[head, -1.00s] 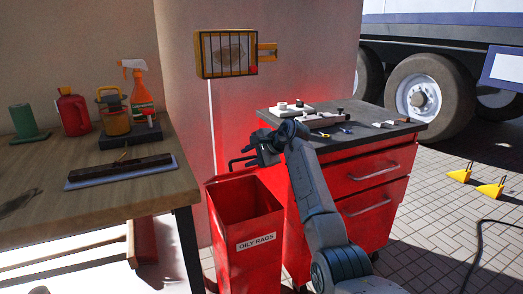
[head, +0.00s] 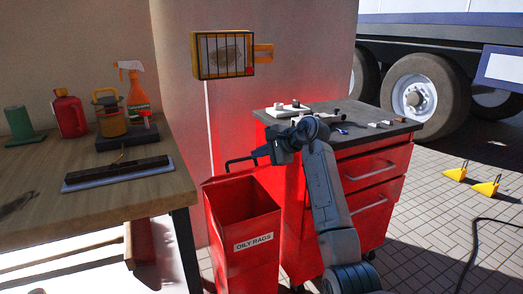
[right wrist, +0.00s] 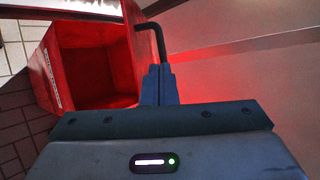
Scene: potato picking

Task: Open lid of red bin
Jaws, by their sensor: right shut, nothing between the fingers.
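The red bin (head: 240,257), labelled "OILY RAGS", stands on the floor between the workbench and the red tool cabinet. Its top is open and I see into its empty-looking inside, also in the right wrist view (right wrist: 98,72). A black bar handle (head: 238,160) rises at its back edge; it shows in the right wrist view too (right wrist: 152,28). My left gripper is not in view.
The wooden workbench (head: 95,195) with bottles and a brush stands at the left. The red tool cabinet (head: 375,190) stands close to the right of the bin, with tools on top. The wall (head: 285,60) is behind.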

